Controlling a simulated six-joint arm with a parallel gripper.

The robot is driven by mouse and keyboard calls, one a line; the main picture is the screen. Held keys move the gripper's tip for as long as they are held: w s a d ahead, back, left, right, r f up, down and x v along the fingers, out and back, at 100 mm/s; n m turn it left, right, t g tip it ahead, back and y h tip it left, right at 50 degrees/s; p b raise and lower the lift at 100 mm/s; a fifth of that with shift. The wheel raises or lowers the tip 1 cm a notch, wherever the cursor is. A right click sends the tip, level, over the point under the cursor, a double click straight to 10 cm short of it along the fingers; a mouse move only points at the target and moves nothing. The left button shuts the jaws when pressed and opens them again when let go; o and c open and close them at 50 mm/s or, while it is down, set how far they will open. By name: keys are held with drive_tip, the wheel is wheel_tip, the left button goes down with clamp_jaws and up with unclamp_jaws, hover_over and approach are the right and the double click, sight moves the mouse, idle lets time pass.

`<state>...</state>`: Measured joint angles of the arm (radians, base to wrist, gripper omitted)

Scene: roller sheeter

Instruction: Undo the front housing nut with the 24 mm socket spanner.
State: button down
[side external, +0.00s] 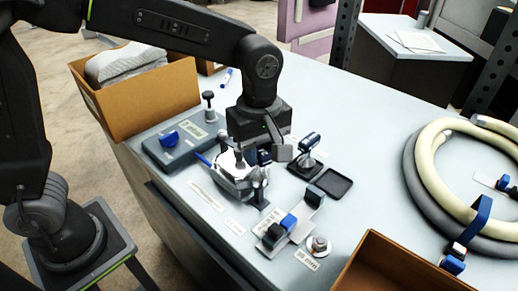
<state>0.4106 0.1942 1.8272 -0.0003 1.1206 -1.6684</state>
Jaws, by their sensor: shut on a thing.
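My gripper (262,155) is in the middle of the bench, pointing down over a round grey metal housing (232,184). It is shut on a dark tool, largely hidden by the fingers; I cannot read its size or tell whether it is the 24 mm socket spanner. Whether the tool touches the housing is unclear. The front housing nut cannot be made out, as the gripper and metal parts cover that area. A blue handle (203,159) sticks out to the left of the housing.
A grey labelled block (180,147) with a blue knob stands left. A tool with a dark blue head (309,142) stands on a black pad, beside a black tray (335,183). A rack (299,231) holds blue and black pieces.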

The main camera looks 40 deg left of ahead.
drive_tip(key=shift+n, duration=1.8)
drive_tip(key=shift+n, duration=1.2)
drive_tip(key=shift+m, duration=0.4)
drive_tip(key=shift+m, duration=0.4)
